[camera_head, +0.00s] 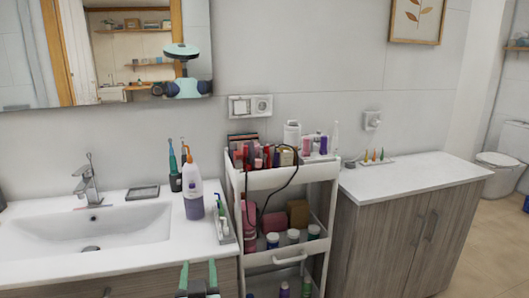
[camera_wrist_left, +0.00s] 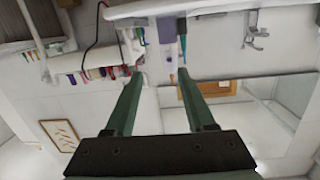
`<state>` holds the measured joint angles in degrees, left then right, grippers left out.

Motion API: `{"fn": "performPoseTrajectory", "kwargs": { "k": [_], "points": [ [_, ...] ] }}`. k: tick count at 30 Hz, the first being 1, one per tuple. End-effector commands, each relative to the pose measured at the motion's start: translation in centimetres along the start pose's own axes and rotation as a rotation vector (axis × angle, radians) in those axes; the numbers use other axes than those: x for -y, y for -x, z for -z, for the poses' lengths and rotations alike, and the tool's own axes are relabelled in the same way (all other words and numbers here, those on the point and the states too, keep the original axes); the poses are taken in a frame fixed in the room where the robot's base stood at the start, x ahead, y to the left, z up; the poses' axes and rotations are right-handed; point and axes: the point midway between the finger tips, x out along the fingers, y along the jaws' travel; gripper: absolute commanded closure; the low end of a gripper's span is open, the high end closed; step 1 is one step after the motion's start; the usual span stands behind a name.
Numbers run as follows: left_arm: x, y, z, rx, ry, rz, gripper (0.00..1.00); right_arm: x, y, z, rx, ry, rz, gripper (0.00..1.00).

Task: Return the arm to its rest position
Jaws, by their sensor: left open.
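My left gripper (camera_head: 198,272) shows at the bottom edge of the head view, its two dark green fingertips pointing up and apart. In the left wrist view (camera_wrist_left: 160,78) its fingers are spread with nothing held between them. It is in front of the sink counter (camera_head: 120,262), just left of the white cosmetics cart (camera_head: 283,181). The rest of the left arm is out of the head view. My right gripper does not show in either view.
A white and purple pump bottle (camera_head: 193,190) and a small tray (camera_head: 223,222) stand near the counter's right end. The cart holds several bottles and boxes, with a dark cable (camera_head: 272,193) hanging over its front. A wooden cabinet (camera_head: 400,240) stands right of it.

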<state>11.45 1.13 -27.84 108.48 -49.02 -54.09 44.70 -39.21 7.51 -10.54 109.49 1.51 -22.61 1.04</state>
Motion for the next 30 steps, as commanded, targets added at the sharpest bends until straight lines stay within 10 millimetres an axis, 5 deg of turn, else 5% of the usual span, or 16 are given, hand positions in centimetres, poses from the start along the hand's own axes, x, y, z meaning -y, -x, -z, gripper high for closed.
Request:
{"fn": "performPoseTrajectory", "kwargs": {
  "k": [8, 15, 21, 30],
  "points": [
    [0.7, 4.9, -13.7, 0.294, -0.095, -0.196, 0.45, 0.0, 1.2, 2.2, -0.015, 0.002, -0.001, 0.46],
    [3.5, 14.6, -24.3, 0.509, -0.104, -0.362, 0.45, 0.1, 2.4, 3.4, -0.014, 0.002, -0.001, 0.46],
    [5.9, 20.7, -28.1, 0.590, -0.085, -0.413, 0.45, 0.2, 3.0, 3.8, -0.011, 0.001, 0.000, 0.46],
    [6.8, 22.4, -29.0, 0.606, -0.079, -0.422, 0.45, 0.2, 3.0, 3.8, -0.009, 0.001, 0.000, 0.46]
  ]
}}
